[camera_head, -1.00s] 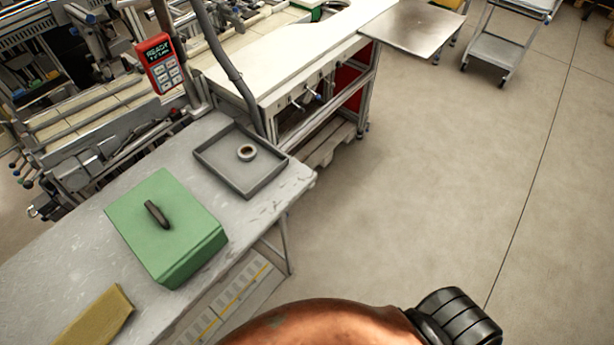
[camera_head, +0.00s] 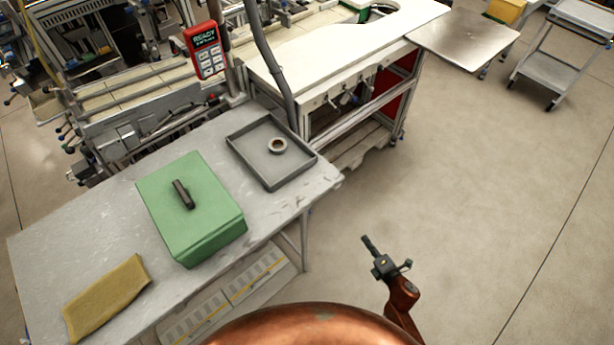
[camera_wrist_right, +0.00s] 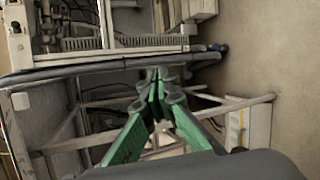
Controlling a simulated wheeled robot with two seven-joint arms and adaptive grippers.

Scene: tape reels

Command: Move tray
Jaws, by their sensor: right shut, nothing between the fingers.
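The grey tray (camera_head: 246,153) lies flat near the far right corner of the grey table, with a small tape reel (camera_head: 278,146) inside it. My right gripper (camera_head: 368,243) is over open floor, right of the table and apart from the tray. In the right wrist view its green fingers (camera_wrist_right: 158,84) come together at the tips with nothing between them. The tray cannot be made out in the right wrist view. My left gripper does not show.
A green box (camera_head: 195,215) with a black handle and a yellow cloth (camera_head: 105,297) are on the table (camera_head: 90,225). A red control box (camera_head: 204,52) stands behind the table. A white-topped bench (camera_head: 345,50) is beyond the tray.

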